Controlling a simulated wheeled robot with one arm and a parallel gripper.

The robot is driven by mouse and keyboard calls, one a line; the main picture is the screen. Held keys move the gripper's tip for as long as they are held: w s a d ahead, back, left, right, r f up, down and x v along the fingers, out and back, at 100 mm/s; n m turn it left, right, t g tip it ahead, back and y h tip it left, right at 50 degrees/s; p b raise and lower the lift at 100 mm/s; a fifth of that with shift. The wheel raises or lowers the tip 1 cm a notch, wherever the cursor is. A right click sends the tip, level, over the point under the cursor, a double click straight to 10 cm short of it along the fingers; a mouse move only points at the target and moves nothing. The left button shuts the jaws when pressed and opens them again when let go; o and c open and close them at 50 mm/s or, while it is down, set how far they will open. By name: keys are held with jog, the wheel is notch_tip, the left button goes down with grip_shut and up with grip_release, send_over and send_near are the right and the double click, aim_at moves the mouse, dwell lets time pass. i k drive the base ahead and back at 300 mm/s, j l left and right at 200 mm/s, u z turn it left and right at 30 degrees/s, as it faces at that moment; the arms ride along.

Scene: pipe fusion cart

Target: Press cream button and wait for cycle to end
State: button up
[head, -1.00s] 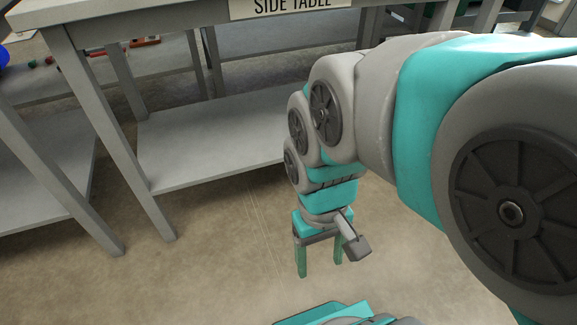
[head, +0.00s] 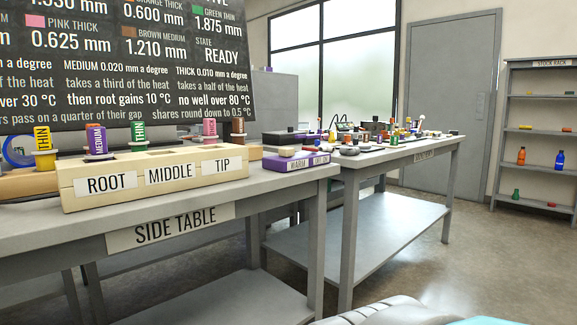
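A small cream, disc-shaped button (head: 287,151) sits on top of a low purple box (head: 272,163) at the right end of the side table. The box carries white labels on its front; one seems to read WARM. A second, purple disc (head: 318,148) sits to the right of the cream one. The dark board (head: 120,60) behind shows STATE READY. My gripper is out of view; only a grey and teal part of my own body shows at the bottom edge.
A wooden block (head: 75,188) labelled ROOT, MIDDLE, TIP stands on the side table (head: 265,192), left of the purple box. Several coloured labelled spools stand behind it. A second table (head: 375,158) with many small items is to the right, a shelf rack (head: 536,100) beyond. Floor between is clear.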

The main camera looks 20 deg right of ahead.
aim_at(286, 151)
jog(key=z, duration=0.55)
jog(key=i+j+z, duration=0.1)
jog(key=j, duration=0.25)
jog(key=i+j+z, duration=0.1)
jog(key=j, duration=0.25)
